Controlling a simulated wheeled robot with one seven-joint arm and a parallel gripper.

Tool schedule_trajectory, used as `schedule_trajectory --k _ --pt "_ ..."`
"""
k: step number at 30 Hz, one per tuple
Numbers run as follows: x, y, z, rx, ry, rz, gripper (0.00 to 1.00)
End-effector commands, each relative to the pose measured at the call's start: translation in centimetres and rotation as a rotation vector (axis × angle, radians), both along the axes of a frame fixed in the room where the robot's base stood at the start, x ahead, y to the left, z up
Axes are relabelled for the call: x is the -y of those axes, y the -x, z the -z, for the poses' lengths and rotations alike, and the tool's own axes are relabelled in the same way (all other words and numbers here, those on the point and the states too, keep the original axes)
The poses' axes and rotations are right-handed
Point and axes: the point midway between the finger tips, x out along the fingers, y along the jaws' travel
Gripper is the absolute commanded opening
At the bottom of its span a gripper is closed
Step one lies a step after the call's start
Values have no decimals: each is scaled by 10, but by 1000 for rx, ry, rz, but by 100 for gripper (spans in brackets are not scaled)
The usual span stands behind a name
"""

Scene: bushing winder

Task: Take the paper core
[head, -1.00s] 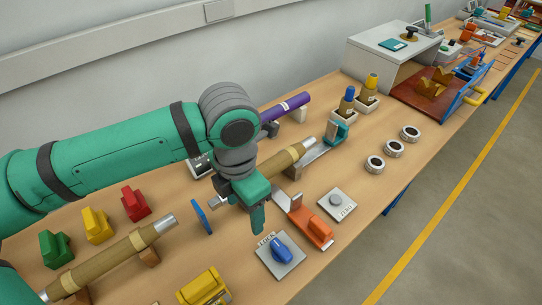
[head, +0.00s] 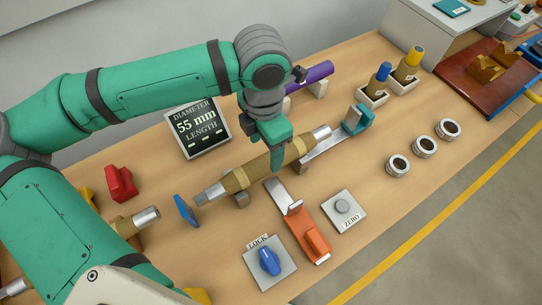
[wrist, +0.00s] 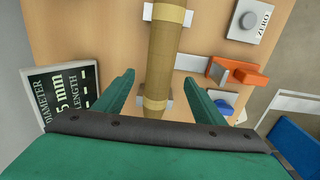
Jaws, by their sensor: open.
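A brown paper core (head: 240,180) with metal ends lies on supports at a measuring station in the head view. It also shows in the wrist view (wrist: 165,45), running up the middle of the picture. My gripper (head: 277,160) points down over the middle of this core. In the wrist view my gripper (wrist: 158,80) is open, with one finger to each side of the core and clear space between. I cannot tell how far the fingertips reach down beside it. A second brown core (head: 126,226) at the left is partly hidden by my arm.
A display (head: 197,128) reading 55 mm stands behind the core. A blue plate (head: 186,211), an orange slide (head: 316,244), a blue LOCK knob (head: 269,261) and a ZERO button (head: 342,206) surround it. A purple roll (head: 312,74) lies behind.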

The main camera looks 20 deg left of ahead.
Motion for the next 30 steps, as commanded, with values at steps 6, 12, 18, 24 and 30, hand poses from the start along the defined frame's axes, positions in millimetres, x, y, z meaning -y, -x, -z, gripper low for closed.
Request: schedule_trajectory --k 6,12,18,24,30 --pt "1 -1 17 1 1 1 64" --pt "7 -7 37 -1 3 2 64" --pt "10 -10 62 0 2 5 64" --pt "10 -11 68 2 1 6 64" --pt "10 -11 68 2 1 6 47"
